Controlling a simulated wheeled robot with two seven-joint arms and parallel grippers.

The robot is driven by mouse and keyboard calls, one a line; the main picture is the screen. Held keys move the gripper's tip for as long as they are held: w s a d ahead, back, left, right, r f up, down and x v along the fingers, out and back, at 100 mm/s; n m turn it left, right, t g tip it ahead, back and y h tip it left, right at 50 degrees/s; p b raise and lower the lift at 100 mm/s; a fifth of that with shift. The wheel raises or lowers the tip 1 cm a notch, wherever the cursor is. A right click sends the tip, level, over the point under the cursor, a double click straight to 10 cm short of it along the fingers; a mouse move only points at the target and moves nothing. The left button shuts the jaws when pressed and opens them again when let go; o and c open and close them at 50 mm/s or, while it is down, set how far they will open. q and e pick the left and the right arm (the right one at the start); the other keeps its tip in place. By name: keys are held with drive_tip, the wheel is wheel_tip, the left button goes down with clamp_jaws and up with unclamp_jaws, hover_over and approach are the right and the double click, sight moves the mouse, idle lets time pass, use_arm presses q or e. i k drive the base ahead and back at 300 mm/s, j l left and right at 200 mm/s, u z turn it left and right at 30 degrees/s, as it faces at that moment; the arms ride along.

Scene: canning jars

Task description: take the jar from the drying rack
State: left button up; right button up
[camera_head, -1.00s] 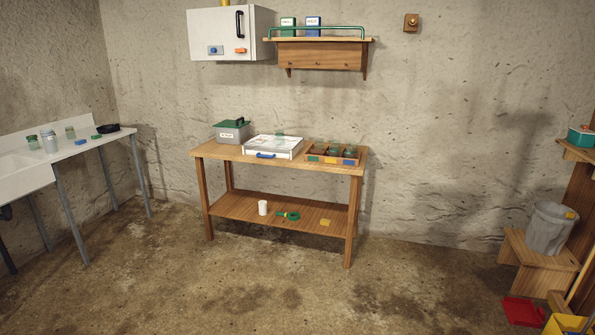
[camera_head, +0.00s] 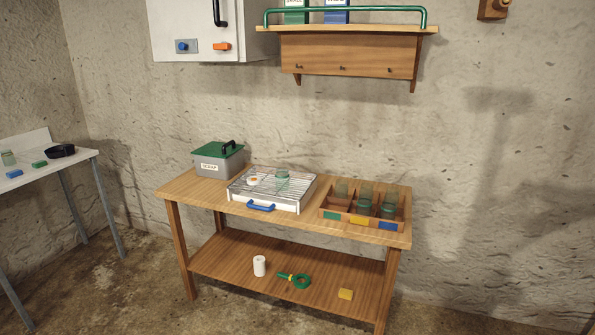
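A white drying rack (camera_head: 292,205) with a wire top and a blue handle stands on the middle of the wooden table (camera_head: 182,189). A greenish glass jar (camera_head: 282,180) stands on the rack, right of its middle. A small white and orange item (camera_head: 252,181) lies on the rack's left part. Neither of my grippers is in view.
A grey box with a green lid (camera_head: 217,163) stands left of the rack. A wooden crate (camera_head: 324,211) with several jars stands right of it. The lower shelf (camera_head: 225,262) holds small items. A wall shelf (camera_head: 346,55) and white cabinet (camera_head: 190,22) hang above.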

sight(281, 176)
drive_tip(key=i+u, duration=0.25)
drive_tip(key=i, duration=0.15)
drive_tip(key=i+l+u, duration=0.2)
drive_tip(key=i, duration=0.2)
drive_tip(key=i+l+u, duration=0.25)
drive_tip(key=i, duration=0.15)
drive_tip(key=i+l+u, duration=1.05)
drive_tip(key=u, duration=0.2)
drive_tip(key=l, duration=0.1)
